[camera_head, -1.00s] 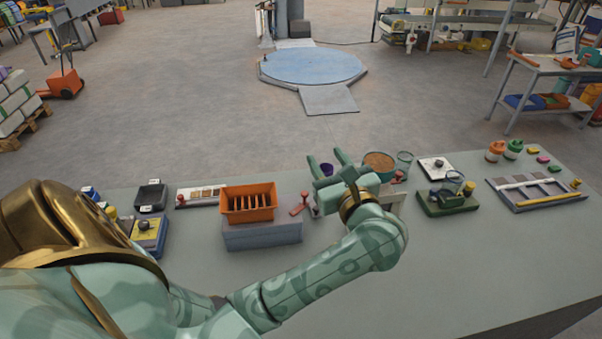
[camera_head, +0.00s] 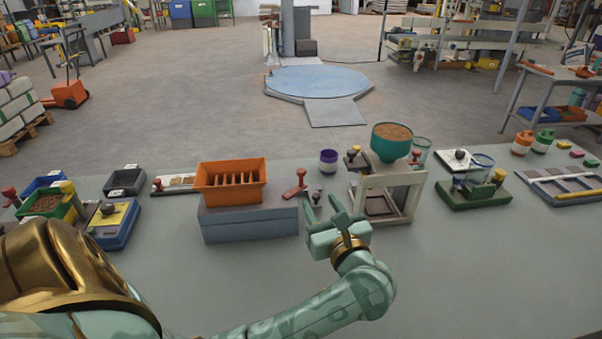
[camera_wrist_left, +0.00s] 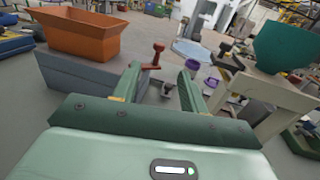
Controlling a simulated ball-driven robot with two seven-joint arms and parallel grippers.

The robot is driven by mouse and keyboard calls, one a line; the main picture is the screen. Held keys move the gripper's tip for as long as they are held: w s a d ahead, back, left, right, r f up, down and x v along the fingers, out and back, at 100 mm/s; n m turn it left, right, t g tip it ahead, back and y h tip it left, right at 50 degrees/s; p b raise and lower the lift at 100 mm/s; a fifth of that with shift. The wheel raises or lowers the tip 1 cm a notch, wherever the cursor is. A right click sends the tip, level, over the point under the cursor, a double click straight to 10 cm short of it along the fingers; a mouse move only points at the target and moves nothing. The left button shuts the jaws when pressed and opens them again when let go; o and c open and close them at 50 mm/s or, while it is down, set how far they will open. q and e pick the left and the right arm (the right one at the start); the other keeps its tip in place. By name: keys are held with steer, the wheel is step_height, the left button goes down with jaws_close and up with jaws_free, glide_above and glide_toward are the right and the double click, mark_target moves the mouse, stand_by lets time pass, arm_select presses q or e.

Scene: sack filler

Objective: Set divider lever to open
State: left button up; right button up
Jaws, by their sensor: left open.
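The divider is an orange slatted hopper (camera_head: 231,183) on a grey-blue block (camera_head: 249,224), left of centre. A red lever (camera_head: 297,186) with a round knob stands at the block's right end. It also shows in the left wrist view (camera_wrist_left: 155,57), ahead and between the finger lines. My left gripper (camera_head: 322,207) is open and empty. Its fingers point away from me, just right of the block and on the near side of the lever, not visibly touching it. The lever's foot is partly hidden by the block. My right gripper is not in view.
A pale stand (camera_head: 413,184) with a teal funnel (camera_head: 391,146) stands close to the right of my gripper. A purple cup (camera_head: 328,161) is behind it. A green scale (camera_head: 470,193) lies further right. The near table (camera_head: 480,275) is clear on the right.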

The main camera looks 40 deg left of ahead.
mark_target(300, 168)
arm_select(q)
steer(key=b+x, duration=0.4)
steer(key=x, duration=1)
steer(key=shift+a, duration=0.1)
steer(key=shift+w+a+r, duration=0.1)
steer(key=shift+w+a, duration=0.1)
steer(key=shift+a, duration=0.15)
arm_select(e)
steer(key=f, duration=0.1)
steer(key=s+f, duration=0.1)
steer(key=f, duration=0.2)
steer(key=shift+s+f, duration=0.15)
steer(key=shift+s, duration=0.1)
